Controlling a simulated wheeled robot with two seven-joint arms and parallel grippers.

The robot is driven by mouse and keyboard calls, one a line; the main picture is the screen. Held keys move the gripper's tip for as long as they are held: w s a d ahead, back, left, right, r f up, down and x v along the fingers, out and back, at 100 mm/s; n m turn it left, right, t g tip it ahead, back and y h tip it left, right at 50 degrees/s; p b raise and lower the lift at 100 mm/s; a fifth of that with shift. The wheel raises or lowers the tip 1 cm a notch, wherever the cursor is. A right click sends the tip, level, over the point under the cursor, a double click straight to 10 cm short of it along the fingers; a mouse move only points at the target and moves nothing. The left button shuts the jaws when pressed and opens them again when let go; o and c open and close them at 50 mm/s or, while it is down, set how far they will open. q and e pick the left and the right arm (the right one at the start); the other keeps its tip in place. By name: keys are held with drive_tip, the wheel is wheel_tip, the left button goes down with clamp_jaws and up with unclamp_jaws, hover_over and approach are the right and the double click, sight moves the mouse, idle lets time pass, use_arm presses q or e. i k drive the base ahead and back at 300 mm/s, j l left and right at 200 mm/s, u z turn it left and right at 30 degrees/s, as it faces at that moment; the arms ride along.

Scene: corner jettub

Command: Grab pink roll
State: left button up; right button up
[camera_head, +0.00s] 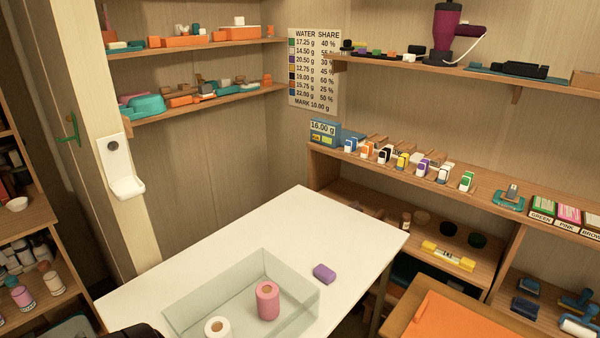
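The pink roll (268,301) stands upright in a clear, glass-like tub (190,306) on the white table (330,224). A white roll (217,328) stands in the same tub, to the left and nearer to me, and is partly cut off by the lower picture edge. No gripper fingers show in the head view. Only a dark shape at the lower left edge shows, and I cannot tell which part it is. Nothing touches the pink roll from above.
A purple block (324,273) lies on the table just right of the tub. The tub walls surround both rolls. The table's far half is clear. An orange-topped surface (450,318) stands at the lower right. A shelf with several small coloured items (402,161) runs along the right wall.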

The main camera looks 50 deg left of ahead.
sight(266, 291)
drive_tip(key=j+u, duration=0.1)
drive_tip(key=u, duration=1.6)
